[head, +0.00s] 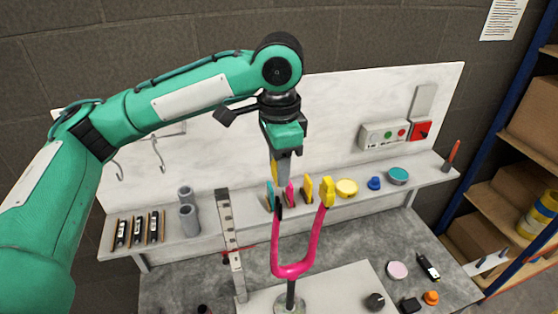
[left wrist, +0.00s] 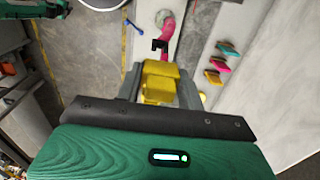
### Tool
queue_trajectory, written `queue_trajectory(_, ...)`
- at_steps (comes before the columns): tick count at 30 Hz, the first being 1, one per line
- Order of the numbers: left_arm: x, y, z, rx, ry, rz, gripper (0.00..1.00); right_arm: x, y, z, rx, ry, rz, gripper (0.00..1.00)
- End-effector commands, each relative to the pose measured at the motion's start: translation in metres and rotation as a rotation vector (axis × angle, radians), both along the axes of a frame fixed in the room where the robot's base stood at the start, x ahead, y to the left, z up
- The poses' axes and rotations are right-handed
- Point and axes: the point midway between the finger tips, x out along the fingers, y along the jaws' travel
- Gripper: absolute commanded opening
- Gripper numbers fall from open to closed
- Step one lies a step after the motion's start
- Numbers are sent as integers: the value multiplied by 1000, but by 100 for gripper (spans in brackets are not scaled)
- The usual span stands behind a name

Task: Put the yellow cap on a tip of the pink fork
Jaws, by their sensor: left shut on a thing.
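The pink fork (head: 294,270) stands upright on a post, its two prongs pointing up. Its left tip (head: 278,207) looks dark and bare. Its right tip carries a yellow piece (head: 327,190). My left gripper (head: 281,172) points down above the left prong, with a gap between them in the head view. It is shut on a yellow cap, mostly hidden by the fingers there. In the left wrist view the yellow cap (left wrist: 158,86) sits between the fingers, and part of the pink fork (left wrist: 168,30) shows beyond it. My right gripper is out of view.
On the shelf behind the fork stand a teal piece (head: 269,196), a pink piece (head: 290,192) and a yellow piece (head: 308,187). A yellow round dish (head: 346,188) is right of them. A notched grey upright (head: 230,240) stands left of the fork.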

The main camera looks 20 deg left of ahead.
Motion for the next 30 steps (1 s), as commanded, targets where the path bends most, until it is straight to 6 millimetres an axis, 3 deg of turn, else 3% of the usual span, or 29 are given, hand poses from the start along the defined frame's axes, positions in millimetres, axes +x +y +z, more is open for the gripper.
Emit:
queue_trajectory(3,0,0,4,0,0,0,17,21,1,13,1,-25,1,0)
queue_trajectory(8,0,0,-13,-1,1,0,17,42,4,8,6,-55,1,0)
queue_trajectory(20,0,1,-42,1,-1,1,17,17,6,1,8,-24,1,0)
queue_trajectory(30,0,0,-50,0,-1,0,17,22,6,0,8,-28,1,0)
